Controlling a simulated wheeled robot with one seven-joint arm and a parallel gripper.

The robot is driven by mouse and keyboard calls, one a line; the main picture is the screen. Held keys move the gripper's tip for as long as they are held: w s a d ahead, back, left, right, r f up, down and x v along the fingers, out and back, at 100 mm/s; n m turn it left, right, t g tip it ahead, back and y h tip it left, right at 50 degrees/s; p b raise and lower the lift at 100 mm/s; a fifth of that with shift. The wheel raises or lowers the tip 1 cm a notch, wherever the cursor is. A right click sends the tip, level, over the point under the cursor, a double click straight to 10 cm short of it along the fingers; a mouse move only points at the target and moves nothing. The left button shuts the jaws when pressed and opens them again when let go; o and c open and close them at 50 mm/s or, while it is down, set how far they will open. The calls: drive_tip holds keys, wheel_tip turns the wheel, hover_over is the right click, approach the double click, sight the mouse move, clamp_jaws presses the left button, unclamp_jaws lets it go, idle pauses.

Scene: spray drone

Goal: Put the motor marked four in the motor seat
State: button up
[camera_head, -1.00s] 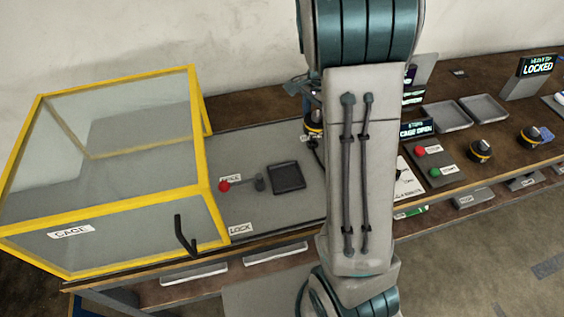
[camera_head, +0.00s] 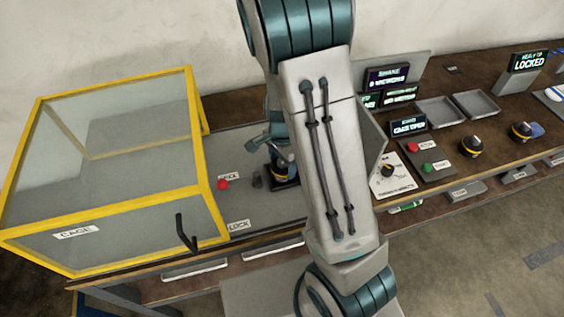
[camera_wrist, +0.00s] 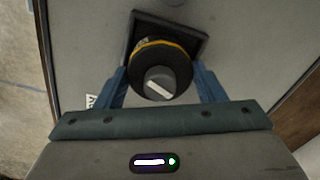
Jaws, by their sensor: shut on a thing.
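The motor (camera_wrist: 158,52), black with a yellow band and a grey shaft with a pale stripe, is between the two fingers of my gripper (camera_wrist: 163,82), which is shut on it. It also shows partly in the head view (camera_head: 278,172), beside my arm. No number is readable on it. The motor seat, a dark square tray (camera_wrist: 192,34), lies under the motor in the wrist view, and its edge (camera_head: 289,185) shows in the head view. The motor covers part of the seat. I cannot tell whether it touches the seat or hangs just above it.
A yellow-framed clear cage (camera_head: 110,165) stands left of the seat. A red-knobbed lever (camera_head: 223,184) is close to the seat's left. Two similar motors (camera_head: 471,147) (camera_head: 521,131) stand right. A display (camera_head: 408,126) reads "CAGE OPEN". Two empty trays (camera_head: 440,112) (camera_head: 476,103) lie behind.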

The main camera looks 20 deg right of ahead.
drive_tip(key=shift+f, duration=0.35)
drive_tip(key=shift+f, duration=0.1)
drive_tip(key=o, duration=1.4)
wheel_tip(320, 180, up, 12)
drive_tip(key=shift+f, duration=0.15)
drive_tip(key=s+r+n+t, duration=0.3)
drive_tip(key=s+r+n, duration=0.9)
drive_tip(key=s+n, duration=0.1)
drive_tip(key=shift+s+n+t, duration=0.3)
drive_tip(key=shift+s+t, duration=0.1)
drive_tip(key=shift+s, duration=0.3)
